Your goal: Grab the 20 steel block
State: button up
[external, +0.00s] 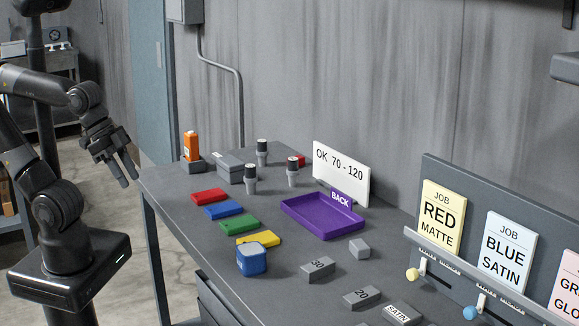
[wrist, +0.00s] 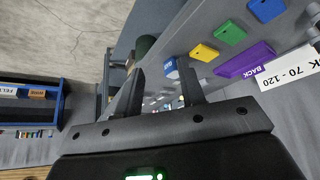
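The 20 steel block (external: 361,298) is a small grey block with "20" on its face. It lies on the grey table near its front right part in the external view. A similar block marked 30 (external: 317,268) lies to its upper left, and a grey block marked SATIN (external: 402,314) to its lower right. My gripper (external: 128,177) hangs off the table's left end, far from the 20 block. In the wrist view my gripper (wrist: 162,68) has its fingers apart with nothing held. I cannot pick out the 20 block there.
On the table (external: 300,293) are a purple BACK tray (external: 320,219), a blue rounded block (external: 251,260), several coloured plates, an OK 70-120 sign (external: 341,172), dark-capped cylinders and an orange bottle (external: 191,146). A job-card panel (external: 500,205) stands at right. A plain grey cube (external: 359,248) sits near the tray.

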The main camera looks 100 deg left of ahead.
jog(key=shift+o, duration=0.4)
jog(key=o, duration=1.3)
jog(key=w+d+r+m+h, duration=0.15)
jog(key=w+r, duration=0.25)
jog(key=w, duration=0.7)
jog(key=m+h, duration=0.2)
jog(key=m, duration=0.3)
send_over(360, 293)
jog(key=s+a, duration=0.2)
jog(key=s, duration=0.1)
jog(key=f, duration=1.8)
jog(key=shift+s+a+f, duration=0.1)
jog(key=shift+a+f, duration=0.1)
jog(key=shift+f, duration=0.05)
jog(key=shift+d+x, duration=0.2)
jog(key=shift+x, duration=2.5)
